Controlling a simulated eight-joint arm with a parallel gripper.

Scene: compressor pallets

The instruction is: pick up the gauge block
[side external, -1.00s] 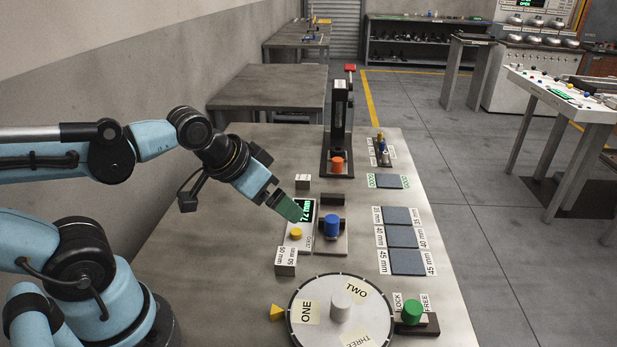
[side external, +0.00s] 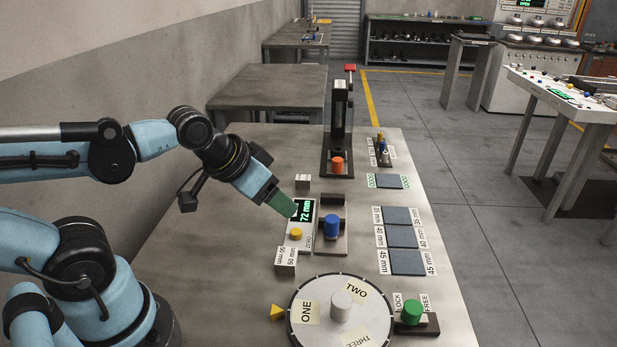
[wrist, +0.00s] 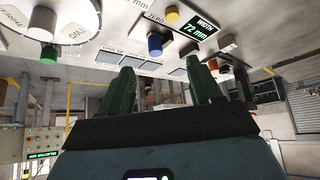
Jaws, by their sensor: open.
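A small grey block labelled 50 mm (side external: 285,268), which looks like the gauge block, stands on the metal table at the near left of the gauge unit. I cannot clearly make it out in the wrist view. My gripper (side external: 286,208) has green fingers and points down and right beside the display, behind the block and higher than it. The wrist view shows its two fingers (wrist: 160,68) apart with nothing between them. A second small pale block (side external: 303,182) stands farther back; I cannot read its label.
The gauge display (side external: 304,211) reads 72 mm, with a yellow button (side external: 296,234) and a blue knob (side external: 332,227) close by. A labelled dial (side external: 318,320) lies in front of the block. Dark pads (side external: 402,237) lie right. The table left of the block is clear.

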